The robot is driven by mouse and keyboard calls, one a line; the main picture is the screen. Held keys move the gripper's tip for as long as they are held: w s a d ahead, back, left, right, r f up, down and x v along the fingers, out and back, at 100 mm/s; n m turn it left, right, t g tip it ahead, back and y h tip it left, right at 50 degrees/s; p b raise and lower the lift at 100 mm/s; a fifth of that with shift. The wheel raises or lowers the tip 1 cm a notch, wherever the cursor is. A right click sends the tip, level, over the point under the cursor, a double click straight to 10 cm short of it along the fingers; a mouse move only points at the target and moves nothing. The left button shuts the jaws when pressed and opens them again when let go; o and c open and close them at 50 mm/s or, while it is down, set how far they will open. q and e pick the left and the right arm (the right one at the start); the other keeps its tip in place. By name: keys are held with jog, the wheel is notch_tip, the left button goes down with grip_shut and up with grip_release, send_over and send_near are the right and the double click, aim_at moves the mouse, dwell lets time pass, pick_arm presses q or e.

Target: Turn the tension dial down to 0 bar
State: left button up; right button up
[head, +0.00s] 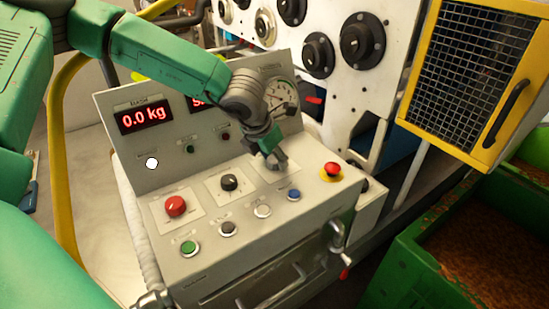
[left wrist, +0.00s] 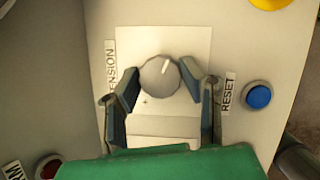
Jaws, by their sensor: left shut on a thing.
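The tension dial (left wrist: 156,84) is a grey round knob with a white pointer line on a pale plate, beside a label reading "ENSION" in the left wrist view. The pointer line is near upright in that view, leaning slightly right. My left gripper (left wrist: 160,76) has one finger on each side of the dial and is shut on it. In the head view my left gripper (head: 270,158) reaches down onto the sloping panel (head: 205,248) and hides the dial. A round gauge (head: 283,97) stands behind my wrist, partly covered; its reading is unclear. My right gripper is not in view.
A blue button (head: 293,195) and a red emergency stop (head: 332,170) sit right of my gripper. A black knob (head: 229,183) and a red knob (head: 175,206) are left.

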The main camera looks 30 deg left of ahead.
pick_arm(q)
jog(key=shift+w+r, duration=0.1)
jog(key=shift+w, duration=0.05)
jog(key=o, duration=1.1)
jog(key=shift+w+a, duration=0.1)
jog(key=v, duration=1.1)
jog(key=shift+a+r, duration=0.15)
jog(key=shift+r, duration=0.05)
jog(key=shift+o, duration=0.2)
